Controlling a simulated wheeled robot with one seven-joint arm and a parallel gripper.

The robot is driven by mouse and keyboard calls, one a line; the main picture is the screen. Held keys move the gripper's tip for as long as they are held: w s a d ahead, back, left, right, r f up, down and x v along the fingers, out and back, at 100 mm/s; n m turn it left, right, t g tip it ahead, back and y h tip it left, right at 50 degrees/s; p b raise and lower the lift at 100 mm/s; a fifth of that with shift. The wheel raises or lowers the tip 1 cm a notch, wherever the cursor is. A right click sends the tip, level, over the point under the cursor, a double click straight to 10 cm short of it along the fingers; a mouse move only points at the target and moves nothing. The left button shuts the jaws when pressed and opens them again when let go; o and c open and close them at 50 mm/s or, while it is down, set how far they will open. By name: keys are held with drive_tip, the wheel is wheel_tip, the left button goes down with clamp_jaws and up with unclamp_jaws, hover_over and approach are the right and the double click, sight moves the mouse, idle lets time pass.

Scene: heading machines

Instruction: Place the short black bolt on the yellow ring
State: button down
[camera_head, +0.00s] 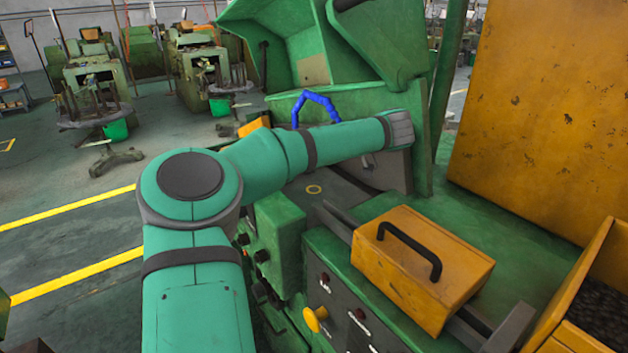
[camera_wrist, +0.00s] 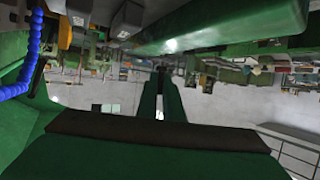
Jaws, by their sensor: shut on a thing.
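The yellow ring (camera_head: 314,189) lies flat on a dark grey surface of the green machine, below my forearm in the head view. It looks empty. My gripper (camera_wrist: 161,72) shows in the wrist view as two long green fingers close together. A small dark piece, which I take for the short black bolt (camera_wrist: 161,68), is pinched at their tips; its shape is too small to make out. In the head view my gripper and the bolt are hidden behind my arm's end link. I cannot tell the gripper's distance from the ring there.
A yellow box with a black handle (camera_head: 425,270) sits on a rail at the machine's front. A yellow bin of dark parts (camera_head: 600,310) stands at right. A blue hose (camera_head: 315,100) rises behind my arm. A large yellow panel (camera_head: 545,120) walls off the right.

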hover_over(314, 190)
wheel_tip(314, 190, down, 7)
drive_tip(key=shift+a+r, duration=0.1)
drive_tip(key=shift+f, duration=1.55)
drive_tip(key=shift+f, duration=0.1)
drive_tip(key=c, duration=1.9)
unclamp_jaws()
drive_tip(key=shift+d+r, duration=0.25)
drive_tip(key=shift+d, duration=0.05)
drive_tip(key=v, duration=1.1)
drive_tip(key=shift+s+d, duration=0.15)
drive_tip(key=shift+d, duration=0.1)
